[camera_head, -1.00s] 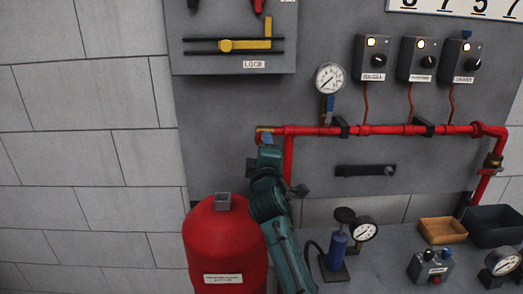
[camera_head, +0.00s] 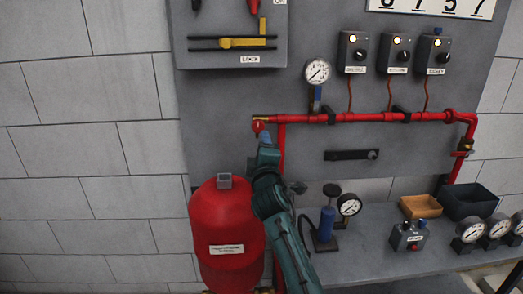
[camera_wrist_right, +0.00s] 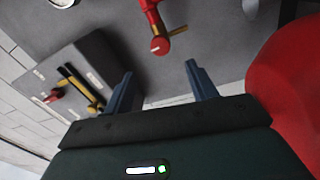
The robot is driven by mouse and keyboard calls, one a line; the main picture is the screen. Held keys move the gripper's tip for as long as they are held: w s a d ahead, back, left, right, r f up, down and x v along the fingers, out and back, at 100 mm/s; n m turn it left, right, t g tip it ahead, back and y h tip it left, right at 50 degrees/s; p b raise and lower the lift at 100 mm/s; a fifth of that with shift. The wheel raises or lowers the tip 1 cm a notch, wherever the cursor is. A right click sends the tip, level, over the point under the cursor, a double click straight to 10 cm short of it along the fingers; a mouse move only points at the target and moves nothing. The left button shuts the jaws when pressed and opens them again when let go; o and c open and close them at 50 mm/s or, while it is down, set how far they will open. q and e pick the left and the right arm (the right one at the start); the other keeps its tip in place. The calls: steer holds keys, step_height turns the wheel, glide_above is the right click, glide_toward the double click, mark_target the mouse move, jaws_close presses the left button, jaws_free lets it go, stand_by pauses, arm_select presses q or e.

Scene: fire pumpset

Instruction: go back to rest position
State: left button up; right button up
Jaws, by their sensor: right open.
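My right gripper (camera_head: 266,138) is raised in the head view, just below and in front of the left end of the red pipe (camera_head: 362,117). In the right wrist view its two blue-grey fingers (camera_wrist_right: 160,88) are spread apart with nothing between them. The red pipe end with its small brass-coloured lever (camera_wrist_right: 160,45) lies beyond the fingertips, apart from them. My left gripper is in neither view.
A red tank (camera_head: 228,225) stands left of and behind my right forearm. A grey bench (camera_head: 375,240) holds a blue hand pump (camera_head: 327,222), gauges, a button box (camera_head: 408,236) and trays. A lever panel (camera_head: 230,55) hangs above. The wall at left is clear.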

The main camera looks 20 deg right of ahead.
steer(key=shift+f, duration=0.15)
steer(key=s+d+f+m+g+y, duration=0.1)
steer(key=s+f+m+g, duration=0.2)
steer(key=s+f, duration=0.5)
steer(key=s+d+f+m+g, duration=0.2)
steer(key=s+f+m+g, duration=0.1)
steer(key=s+f, duration=0.5)
steer(key=s+a+f+m+g+y, duration=0.1)
steer(key=s+a+f+m+g, duration=0.15)
steer(key=s, duration=0.65)
steer(key=s+a+f+m+g+y, duration=0.1)
steer(key=s+f+g+y, duration=0.15)
steer(key=s, duration=0.55)
steer(key=s+a+f+m+g+y, duration=0.15)
steer(key=s+f+g, duration=0.25)
steer(key=s, duration=0.5)
steer(key=w+a+f+n+t+y+p, duration=0.1)
steer(key=w+a+f+t+y, duration=0.1)
steer(key=w+a+f+t, duration=0.2)
steer(key=shift+w+a+f+t+p, duration=0.3)
steer(key=shift+w+a+t, duration=0.85)
steer(key=shift+t, duration=0.55)
